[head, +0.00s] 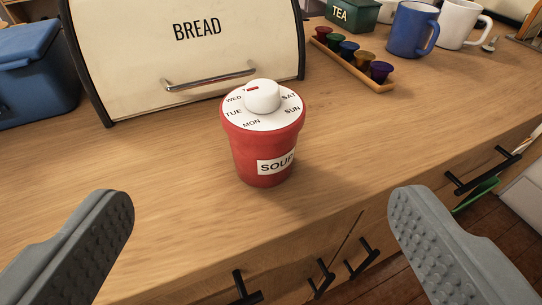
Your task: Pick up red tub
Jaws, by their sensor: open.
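The red tub (250,150) stands upright on the wooden counter, near its front edge. It has a white label reading "SOUP", partly turned away, and a white lid (240,115) with weekday names and a raised white knob. My gripper (262,225) is open and empty, with its two grey ridged fingers wide apart at the lower left and lower right. The tub shows between and beyond the fingers, and neither finger touches it.
A cream bread box (130,60) stands close behind the tub, with a blue bin (40,75) to its left. A wooden tray of coloured pods (385,87), a blue mug (411,30), a white mug (458,24) and a green tea tin (350,14) stand back right. Drawer handles (360,258) stick out below the counter's edge.

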